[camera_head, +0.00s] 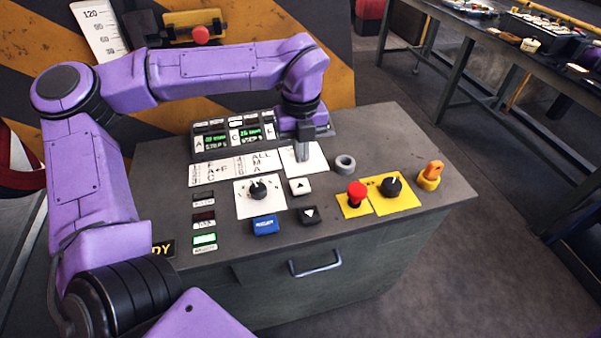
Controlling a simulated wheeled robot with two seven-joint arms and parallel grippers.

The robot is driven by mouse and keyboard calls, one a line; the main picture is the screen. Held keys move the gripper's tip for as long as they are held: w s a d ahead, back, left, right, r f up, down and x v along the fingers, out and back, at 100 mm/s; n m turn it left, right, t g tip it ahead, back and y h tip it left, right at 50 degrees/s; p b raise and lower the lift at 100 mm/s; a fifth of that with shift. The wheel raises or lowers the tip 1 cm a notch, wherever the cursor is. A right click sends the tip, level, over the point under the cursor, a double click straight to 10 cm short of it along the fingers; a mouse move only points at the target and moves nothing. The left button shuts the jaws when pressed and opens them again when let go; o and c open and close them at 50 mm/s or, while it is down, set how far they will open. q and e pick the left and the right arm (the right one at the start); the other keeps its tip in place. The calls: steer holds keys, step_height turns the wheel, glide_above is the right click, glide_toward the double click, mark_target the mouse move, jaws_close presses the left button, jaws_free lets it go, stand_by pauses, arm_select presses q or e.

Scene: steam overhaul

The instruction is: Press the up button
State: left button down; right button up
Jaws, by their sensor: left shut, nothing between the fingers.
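The up button (300,186) is a small white key with a dark upward triangle, on the grey control desk (340,228). The down button (309,215) sits just in front of it, dark with a light downward triangle. My left gripper (303,156) points downward over a white plate behind the up button. It is shut and empty, and its tips look apart from the button. Whether the tips touch the plate, I cannot tell. My right gripper is not in view.
A black knob (258,190), blue button (265,225), red mushroom button (356,192), grey ring (345,163), black rotary switch (391,187) and orange key-like knob (431,174) stand around. Displays (233,137) are behind. A workbench (470,30) stands at the upper right.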

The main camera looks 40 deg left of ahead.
mark_target(300, 185)
arm_select(q)
step_height(300, 185, down, 8)
steer(key=shift+f+p, duration=0.1)
steer(key=shift+p, duration=0.65)
